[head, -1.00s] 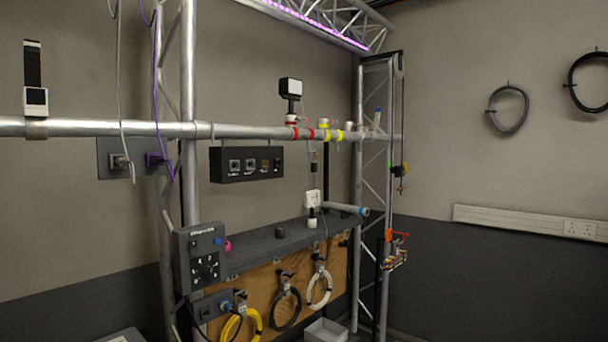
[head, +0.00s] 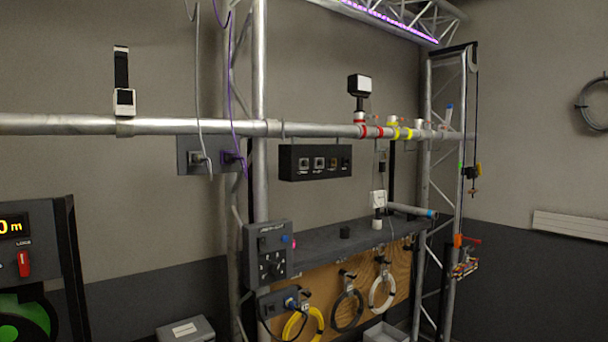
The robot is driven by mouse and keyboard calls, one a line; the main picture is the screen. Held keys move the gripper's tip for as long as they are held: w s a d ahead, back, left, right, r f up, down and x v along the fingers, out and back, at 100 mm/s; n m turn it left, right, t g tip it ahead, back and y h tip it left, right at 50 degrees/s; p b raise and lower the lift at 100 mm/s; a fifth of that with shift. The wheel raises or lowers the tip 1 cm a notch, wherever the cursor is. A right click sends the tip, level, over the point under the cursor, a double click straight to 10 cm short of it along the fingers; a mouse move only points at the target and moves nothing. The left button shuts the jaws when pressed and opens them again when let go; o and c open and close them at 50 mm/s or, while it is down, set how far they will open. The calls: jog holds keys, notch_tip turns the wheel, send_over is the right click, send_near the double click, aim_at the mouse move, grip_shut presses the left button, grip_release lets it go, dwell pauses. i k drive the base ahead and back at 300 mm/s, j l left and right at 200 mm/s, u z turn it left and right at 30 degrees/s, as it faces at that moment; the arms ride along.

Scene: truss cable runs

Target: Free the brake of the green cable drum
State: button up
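The green cable drum (head: 30,322) shows in part at the lower left edge of the head view, held in a dark frame (head: 70,245). Above it is a display with amber characters ending in "0 m" (head: 14,226). A small red lever (head: 23,264) stands upright on the dark panel, under a label that seems to read "LOCK". The left part of the drum and its panel is cut off by the picture edge. My gripper is not in view.
A horizontal truss pipe (head: 60,124) crosses the room, with a grey control box (head: 268,250) and a shelf (head: 350,232) below it. Coiled cables hang under the shelf, including a yellow one (head: 303,325). A grey box (head: 186,329) stands low beside the drum frame.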

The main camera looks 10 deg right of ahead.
aim_at(23, 256)
jog(key=j+u, duration=0.1)
jog(key=u, duration=1.4)
jog(key=k+j, duration=0.05)
jog(key=j, duration=0.05)
